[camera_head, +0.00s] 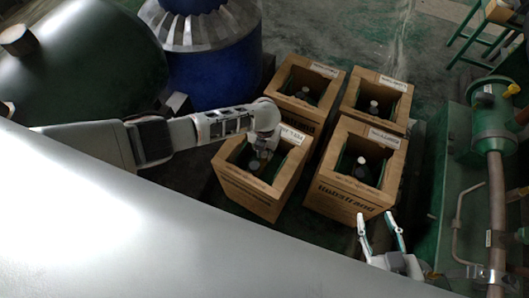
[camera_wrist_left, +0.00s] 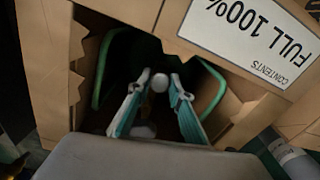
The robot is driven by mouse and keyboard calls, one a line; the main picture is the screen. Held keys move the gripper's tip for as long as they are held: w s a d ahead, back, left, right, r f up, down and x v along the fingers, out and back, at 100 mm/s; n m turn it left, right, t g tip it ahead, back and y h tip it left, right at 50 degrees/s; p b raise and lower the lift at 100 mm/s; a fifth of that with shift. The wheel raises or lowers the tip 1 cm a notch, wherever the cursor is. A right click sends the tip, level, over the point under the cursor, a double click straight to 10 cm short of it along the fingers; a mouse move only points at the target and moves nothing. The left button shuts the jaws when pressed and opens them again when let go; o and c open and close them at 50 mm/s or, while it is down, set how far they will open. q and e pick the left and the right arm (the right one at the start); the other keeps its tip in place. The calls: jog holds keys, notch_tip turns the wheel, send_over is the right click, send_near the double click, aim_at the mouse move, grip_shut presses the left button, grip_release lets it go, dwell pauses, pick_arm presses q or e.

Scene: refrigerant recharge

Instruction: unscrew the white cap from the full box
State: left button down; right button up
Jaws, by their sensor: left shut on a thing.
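The full box (camera_wrist_left: 50,75) is an open cardboard box with a white label (camera_wrist_left: 255,35) reading "CONTENTS FULL 100%" in the left wrist view. In the head view it is the front left box (camera_head: 248,196). My left gripper (camera_head: 262,158) reaches down into it from above. In the left wrist view its two fingers (camera_wrist_left: 155,86) close on a small round white cap (camera_wrist_left: 160,82). A second pale round shape (camera_wrist_left: 142,130) shows lower between the fingers, partly hidden. My right gripper (camera_head: 379,218) is open and empty, in front of the front right box.
The front right box (camera_head: 340,204), back left box (camera_head: 300,112) and back right box (camera_head: 380,92) stand close by, each with a bottle inside. A blue tank (camera_head: 215,75) stands behind left; green pipework (camera_head: 490,130) is at the right.

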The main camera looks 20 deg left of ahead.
aim_at(265, 153)
pick_arm(q)
jog(key=shift+w+r+p, duration=0.1)
jog(key=shift+r+p, duration=0.25)
jog(key=shift+r, duration=0.5)
jog(key=shift+r+p, duration=1)
jog(key=shift+r, duration=0.75)
pick_arm(e)
jog(key=shift+t, duration=0.5)
jog(key=r, duration=0.1)
jog(key=w+r, duration=0.1)
jog(key=r, duration=0.1)
jog(key=w+r, duration=0.1)
jog(key=r, duration=0.1)
jog(key=shift+w+r, duration=0.1)
jog(key=shift+r, duration=0.15)
pick_arm(q)
jog(key=shift+f, duration=0.1)
